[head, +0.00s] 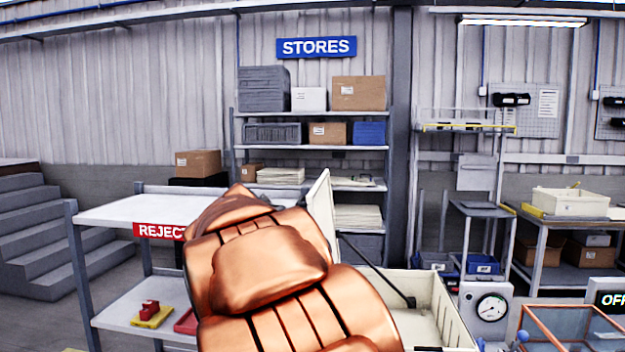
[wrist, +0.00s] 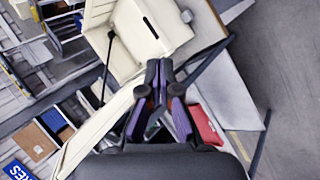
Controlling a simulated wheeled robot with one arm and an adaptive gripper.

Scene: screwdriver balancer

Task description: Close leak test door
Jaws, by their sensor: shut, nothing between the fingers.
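A cream panel (head: 323,218), which looks like the leak test door, stands raised at the left of an open cream box (head: 455,322). A dark strut runs between panel and box. A dial gauge (head: 490,308) stands right of the box. In the wrist view the panel (wrist: 95,135) is a slanted strip left of my gripper (wrist: 165,72), and the box (wrist: 135,35) lies beyond the fingertips. My gripper is shut and empty, beside the panel; whether it touches is unclear. In the head view my copper arm hides my gripper and the panel's lower part.
A reject rack (head: 130,212) stands at the left, with a red bin (head: 186,322) and a yellow tray (head: 152,318) on its lower shelf. A stores shelf (head: 310,147) is at the back. A copper-framed clear case (head: 570,312) stands at the lower right.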

